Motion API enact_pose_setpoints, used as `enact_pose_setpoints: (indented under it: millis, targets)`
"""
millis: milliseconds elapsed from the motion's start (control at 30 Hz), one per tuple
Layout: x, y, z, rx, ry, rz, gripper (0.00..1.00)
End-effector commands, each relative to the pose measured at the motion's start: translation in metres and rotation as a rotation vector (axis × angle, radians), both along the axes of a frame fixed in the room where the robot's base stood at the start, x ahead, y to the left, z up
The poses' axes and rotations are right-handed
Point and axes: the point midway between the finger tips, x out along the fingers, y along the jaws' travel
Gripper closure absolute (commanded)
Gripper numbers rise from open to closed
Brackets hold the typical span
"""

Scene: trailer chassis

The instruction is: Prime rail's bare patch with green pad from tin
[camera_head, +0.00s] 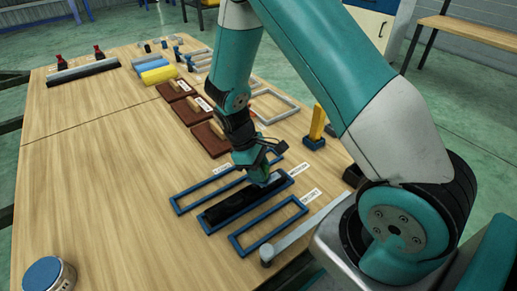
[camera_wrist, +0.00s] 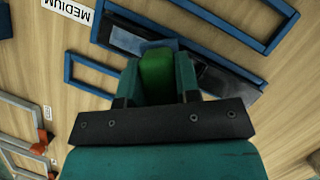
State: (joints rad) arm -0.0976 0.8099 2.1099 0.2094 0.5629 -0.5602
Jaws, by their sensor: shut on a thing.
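My gripper (camera_head: 260,170) is shut on the green pad (camera_wrist: 157,72), which shows between the jaws in the wrist view. The gripper points down at the right end of a dark rail (camera_head: 232,206) lying in the middle blue frame (camera_head: 213,229). In the wrist view the rail (camera_wrist: 128,42) has a glossy grey-blue area just beyond the pad. The pad's lower face is hidden, so I cannot tell if it touches the rail.
Empty blue frames lie either side, one at the upper left (camera_head: 183,207) and one at the lower right (camera_head: 240,247). Brown blocks (camera_head: 178,88), a yellow block (camera_head: 158,74) and a long dark bar (camera_head: 84,74) lie farther back. The table's left half is largely clear.

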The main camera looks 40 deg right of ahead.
Motion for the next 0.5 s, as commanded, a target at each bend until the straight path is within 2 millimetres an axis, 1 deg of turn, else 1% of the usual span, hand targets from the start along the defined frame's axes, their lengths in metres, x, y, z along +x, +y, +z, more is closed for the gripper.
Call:
enact_pose_setpoints:
  millis: [33, 500]
  targets:
    - [0.0, 0.0, 0.009, 0.0, 0.0, 0.0, 0.88]
    - [0.0, 0.002, 0.049, 0.0, 0.0, 0.003, 0.88]
